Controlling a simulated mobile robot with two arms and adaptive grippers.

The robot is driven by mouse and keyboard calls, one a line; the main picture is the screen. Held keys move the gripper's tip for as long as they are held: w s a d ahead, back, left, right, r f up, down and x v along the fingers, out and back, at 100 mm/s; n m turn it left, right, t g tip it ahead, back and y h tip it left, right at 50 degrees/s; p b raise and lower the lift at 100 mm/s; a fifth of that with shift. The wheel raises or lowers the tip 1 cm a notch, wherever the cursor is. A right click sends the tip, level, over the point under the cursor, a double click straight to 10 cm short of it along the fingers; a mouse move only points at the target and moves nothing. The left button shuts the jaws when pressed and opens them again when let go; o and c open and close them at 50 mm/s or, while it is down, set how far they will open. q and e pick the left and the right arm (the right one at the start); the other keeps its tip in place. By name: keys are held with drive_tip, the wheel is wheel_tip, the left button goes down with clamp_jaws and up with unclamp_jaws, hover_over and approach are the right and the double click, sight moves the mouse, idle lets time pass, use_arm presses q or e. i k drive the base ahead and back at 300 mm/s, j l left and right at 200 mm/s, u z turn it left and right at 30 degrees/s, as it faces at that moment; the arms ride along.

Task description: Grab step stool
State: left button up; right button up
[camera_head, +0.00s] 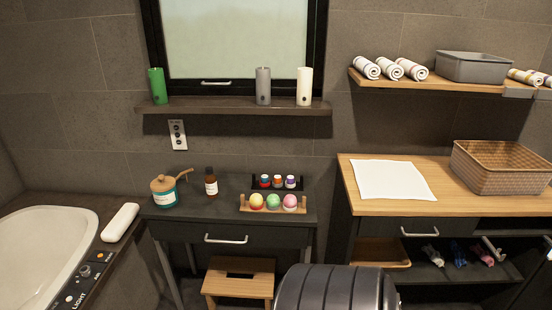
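A wooden step stool (240,278) stands on the floor at the lower middle, under the dark vanity table's drawer. It has a light wood top with a slot in it and a lower step in front. The bottom of the stool is cut off by the frame edge. Neither of my grippers shows in the head view.
The dark vanity table (198,213) above the stool holds a jar, a bottle and small racks. A dark ribbed rounded shape (335,290) lies just right of the stool. A bathtub (40,255) is at left. A wooden counter (455,195) is at right.

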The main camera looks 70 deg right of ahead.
sight(216, 284)
drive_tip(key=z, duration=1.9)
drive_tip(key=i+j+z, duration=0.25)
drive_tip(key=j, duration=0.2)
drive_tip(key=j+z, duration=0.25)
drive_tip(key=j, duration=0.25)
drive_tip(key=i+j+z, duration=0.2)
drive_tip(key=j, duration=0.3)
drive_tip(key=k, duration=0.1)
